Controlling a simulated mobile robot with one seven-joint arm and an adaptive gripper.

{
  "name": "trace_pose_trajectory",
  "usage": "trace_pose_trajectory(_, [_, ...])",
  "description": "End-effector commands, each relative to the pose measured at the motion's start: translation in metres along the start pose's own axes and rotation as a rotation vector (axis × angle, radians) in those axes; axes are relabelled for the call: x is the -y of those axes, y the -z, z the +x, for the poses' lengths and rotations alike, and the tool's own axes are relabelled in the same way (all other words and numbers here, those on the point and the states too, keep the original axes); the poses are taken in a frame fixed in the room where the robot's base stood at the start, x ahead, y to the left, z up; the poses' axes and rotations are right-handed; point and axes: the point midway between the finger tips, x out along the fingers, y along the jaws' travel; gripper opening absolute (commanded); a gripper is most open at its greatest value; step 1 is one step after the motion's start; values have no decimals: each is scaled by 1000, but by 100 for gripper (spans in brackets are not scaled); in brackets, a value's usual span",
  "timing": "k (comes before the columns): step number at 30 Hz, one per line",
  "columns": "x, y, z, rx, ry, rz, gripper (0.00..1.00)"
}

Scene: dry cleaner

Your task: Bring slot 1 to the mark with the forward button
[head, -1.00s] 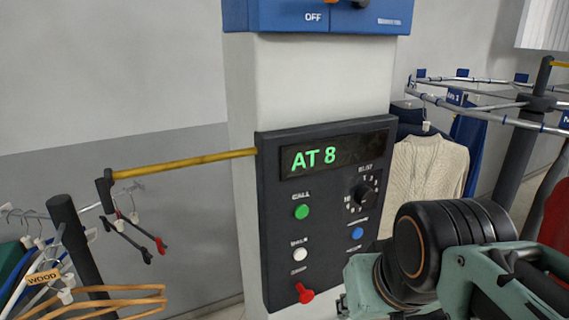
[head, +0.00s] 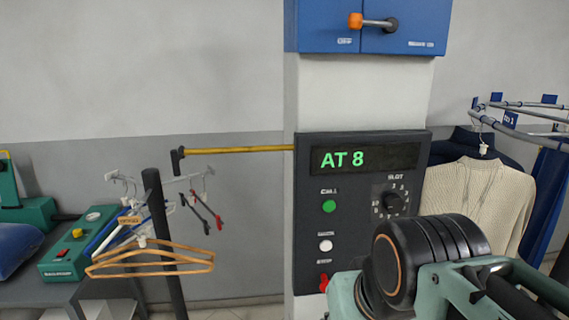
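The dark control panel (head: 308,225) is on the white column, and its green display (head: 370,158) reads "AT 8". A green button (head: 329,206), a white button (head: 326,245) and a red control (head: 323,283) run down its left side. A slot dial (head: 394,203) is at upper right. The blue button seen below the dial earlier is hidden behind my arm. The conveyor rail (head: 545,112) with hanging clothes is at right; a small blue slot tag (head: 510,119) on it is hard to read. My gripper's fingers are not in view.
A blue switch box (head: 320,28) with an orange-tipped lever is above the panel. A yellow bar (head: 240,150) extends left from the column. Wooden hangers (head: 150,262) hang at left, by a green machine (head: 80,243). A cream sweater (head: 475,195) hangs right of the panel.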

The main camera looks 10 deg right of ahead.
Motion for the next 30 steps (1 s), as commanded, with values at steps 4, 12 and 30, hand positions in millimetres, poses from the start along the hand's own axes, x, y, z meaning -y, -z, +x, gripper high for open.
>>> trace_pose_trajectory(4, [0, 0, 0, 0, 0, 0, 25])
trace_pose_trajectory(12, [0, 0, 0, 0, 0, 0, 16])
trace_pose_trajectory(30, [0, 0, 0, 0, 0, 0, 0])
